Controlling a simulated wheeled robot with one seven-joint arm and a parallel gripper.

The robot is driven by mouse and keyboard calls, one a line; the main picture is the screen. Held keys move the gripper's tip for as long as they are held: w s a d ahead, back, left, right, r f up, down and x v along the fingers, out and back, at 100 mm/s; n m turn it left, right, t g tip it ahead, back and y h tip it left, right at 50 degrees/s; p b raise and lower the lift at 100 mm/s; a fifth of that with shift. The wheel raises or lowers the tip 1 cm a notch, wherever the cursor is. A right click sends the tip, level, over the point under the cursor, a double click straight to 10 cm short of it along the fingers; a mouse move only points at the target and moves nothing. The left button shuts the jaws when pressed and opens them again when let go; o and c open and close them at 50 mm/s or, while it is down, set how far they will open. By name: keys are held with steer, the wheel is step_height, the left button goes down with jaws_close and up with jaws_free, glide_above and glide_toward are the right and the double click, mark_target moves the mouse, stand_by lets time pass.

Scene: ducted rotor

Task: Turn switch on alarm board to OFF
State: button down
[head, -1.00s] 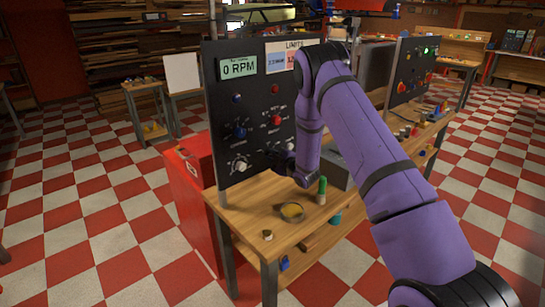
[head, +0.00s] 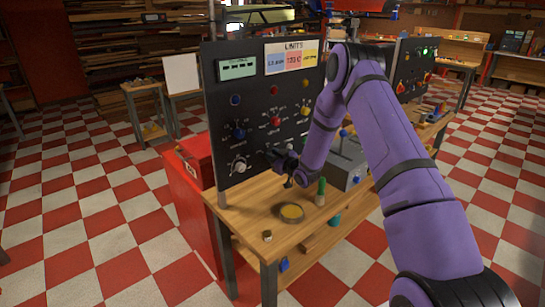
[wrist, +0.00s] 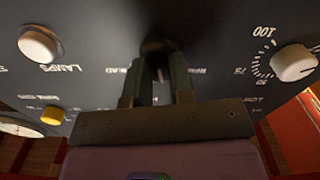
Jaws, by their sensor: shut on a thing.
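A black control board (head: 222,110) with lamps and knobs stands upright on the workbench in the head view. I cannot read a name on it to confirm it is the alarm board. My gripper (head: 281,160) is at its lower right part. In the wrist view, which shows the labels upside down, my gripper (wrist: 158,78) points at the board face, its two fingers on either side of a dark switch knob (wrist: 157,48). The jaws are shut on this knob. It is in shadow and mostly hidden by the fingers, so its setting cannot be told.
A white dial knob (wrist: 294,63) is right of the fingers, a white knob (wrist: 40,44) and yellow button (wrist: 52,115) left. A shallow bowl (head: 291,212), a green-topped object (head: 321,190) and a grey box (head: 349,160) are on the bench (head: 250,205).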

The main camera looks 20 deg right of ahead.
steer(key=shift+d+m, duration=0.1)
steer(key=shift+m, duration=1)
steer(key=c, duration=1)
jaws_free()
steer(key=v, duration=1)
steer(key=shift+s, duration=0.4)
steer(key=shift+d, duration=0.1)
steer(key=shift+r, duration=0.1)
